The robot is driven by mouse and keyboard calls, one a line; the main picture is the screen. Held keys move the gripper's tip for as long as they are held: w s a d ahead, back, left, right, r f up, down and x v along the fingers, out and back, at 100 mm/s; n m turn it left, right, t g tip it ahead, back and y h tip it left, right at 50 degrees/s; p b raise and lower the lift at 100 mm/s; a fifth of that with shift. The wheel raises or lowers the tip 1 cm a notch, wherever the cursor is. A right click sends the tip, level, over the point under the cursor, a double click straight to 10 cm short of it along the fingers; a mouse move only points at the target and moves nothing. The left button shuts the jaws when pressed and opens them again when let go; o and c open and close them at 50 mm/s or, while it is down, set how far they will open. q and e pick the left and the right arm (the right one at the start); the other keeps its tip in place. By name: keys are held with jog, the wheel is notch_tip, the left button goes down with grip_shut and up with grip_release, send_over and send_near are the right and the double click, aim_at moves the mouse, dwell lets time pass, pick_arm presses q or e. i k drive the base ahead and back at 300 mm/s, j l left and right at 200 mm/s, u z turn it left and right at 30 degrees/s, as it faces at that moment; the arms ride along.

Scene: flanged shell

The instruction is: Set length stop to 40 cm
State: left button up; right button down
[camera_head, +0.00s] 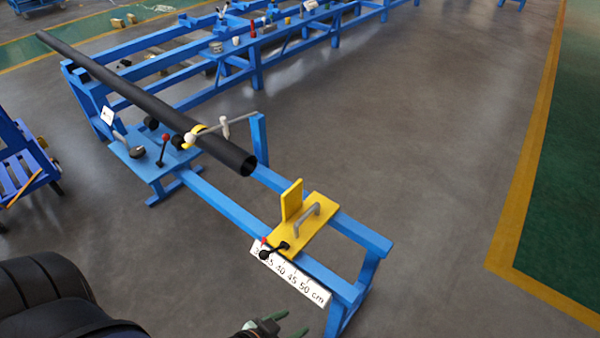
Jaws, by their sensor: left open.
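The yellow length stop (308,226) sits across the two blue rails, with an upright yellow plate (292,200) and a grey bar handle (306,213). A black clamp lever (275,250) is at its front edge, and a small red pointer (263,240) shows beside it. The white scale (291,275) on the front rail reads 35, 40, 45, 50 cm; the pointer is near its left end, left of 40, exact reading unclear. My left gripper (290,325) is open and empty at the bottom edge, apart from the stop and scale. My right gripper is out of view.
A long black pipe (150,98) lies along the blue frame, its open end left of the stop. A red-knobbed lever (164,143) stands on the frame's plate. A blue bench (256,70) with small items stands behind. Grey floor at right is clear.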

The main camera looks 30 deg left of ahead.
aim_at(302, 220)
jog(key=u, duration=0.95)
